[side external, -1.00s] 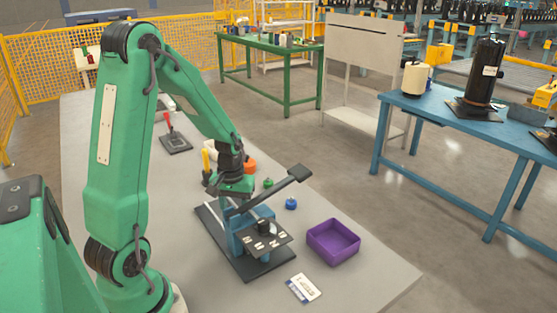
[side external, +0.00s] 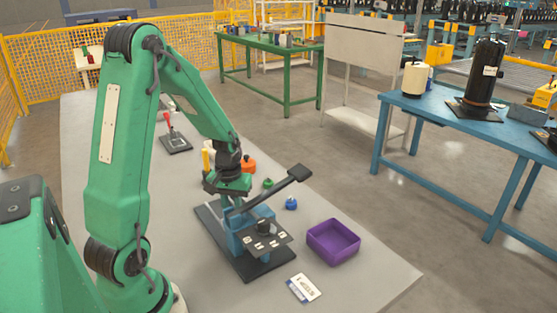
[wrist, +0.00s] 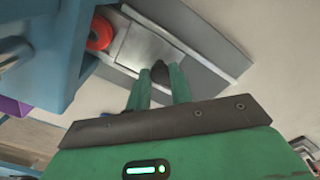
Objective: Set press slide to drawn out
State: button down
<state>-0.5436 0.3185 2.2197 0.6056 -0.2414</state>
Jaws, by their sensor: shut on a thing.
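The press (side external: 258,229) is a blue body on a dark base plate, with a black-handled lever (side external: 280,189) slanting up to the right. My gripper (side external: 229,198) is low at the press's far left side, its fingertips mostly hidden there. In the wrist view, the two green fingers of my gripper (wrist: 159,88) are shut on a small black knob (wrist: 160,71). The knob stands at the edge of a grey metal slide plate (wrist: 148,48), which lies on the base beside the blue body (wrist: 45,50). A red ring (wrist: 101,33) sits at the slide's inner end.
A purple tray (side external: 333,242) and a white card (side external: 304,288) lie to the press's right and front. Blue, green and orange small parts (side external: 291,203) stand behind it. A red-handled clamp (side external: 174,138) is farther back.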

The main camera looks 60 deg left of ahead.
jog(key=a, duration=0.9)
jog(key=shift+a, duration=0.1)
jog(key=c, duration=1.3)
grip_release()
jog(key=shift+o, duration=0.2)
jog(key=shift+r, duration=0.15)
notch_tip(320, 180, up, 8)
jog(key=shift+f, duration=0.2)
